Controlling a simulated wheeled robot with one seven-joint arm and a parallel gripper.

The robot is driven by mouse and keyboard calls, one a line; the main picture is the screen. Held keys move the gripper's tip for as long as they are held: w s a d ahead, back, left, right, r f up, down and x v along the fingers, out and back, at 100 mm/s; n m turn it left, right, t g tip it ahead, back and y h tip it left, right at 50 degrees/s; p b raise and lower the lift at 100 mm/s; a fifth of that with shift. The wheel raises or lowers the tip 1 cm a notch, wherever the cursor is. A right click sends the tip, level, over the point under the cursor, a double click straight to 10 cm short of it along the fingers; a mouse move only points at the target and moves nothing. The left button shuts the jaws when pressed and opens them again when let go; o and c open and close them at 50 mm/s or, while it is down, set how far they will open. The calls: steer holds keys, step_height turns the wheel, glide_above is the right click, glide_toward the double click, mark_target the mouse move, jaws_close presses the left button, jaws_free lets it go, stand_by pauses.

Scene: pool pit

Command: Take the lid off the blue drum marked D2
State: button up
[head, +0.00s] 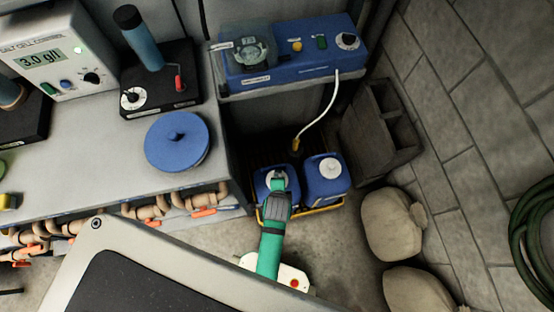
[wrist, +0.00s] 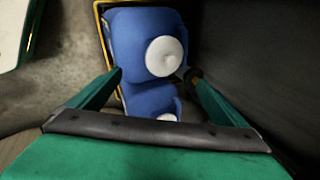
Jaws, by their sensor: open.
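Two blue drums with round white lids stand side by side, the left drum (head: 261,188) and the right drum (head: 327,186). I cannot read a D2 mark on either. My gripper (head: 278,182) is over the left drum and partly hides its lid. In the wrist view my gripper (wrist: 154,74) is open, its green fingers apart on either side of the upper blue drum (wrist: 130,50). That drum's white lid (wrist: 165,56) lies just ahead of the fingertips and appears ungripped. The other drum's lid (wrist: 166,117) is partly hidden by the gripper body.
The drums stand in a yellow-edged tray (head: 322,207). A grey bench (head: 85,170) bears a blue round lid (head: 178,142). A blue control box (head: 290,55) sits on a shelf behind, a white cable hanging down. Dark crates (head: 380,125) and pale sacks (head: 392,222) are to the right.

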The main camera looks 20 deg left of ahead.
steer(key=w+a+m+g, duration=0.1)
steer(key=w+m, duration=0.1)
steer(key=w+a+r+m+g, duration=0.1)
steer(key=w+m+g, duration=0.1)
steer(key=w+a+r+m+g+h, duration=0.1)
steer(key=w+m, duration=0.1)
steer(key=shift+w+a+g, duration=0.2)
steer(key=shift+a+g, duration=0.2)
steer(key=shift+m, duration=0.4)
steer(key=shift+s+f, duration=0.1)
steer(key=shift+f, duration=5.05)
steer(key=c, duration=1.1)
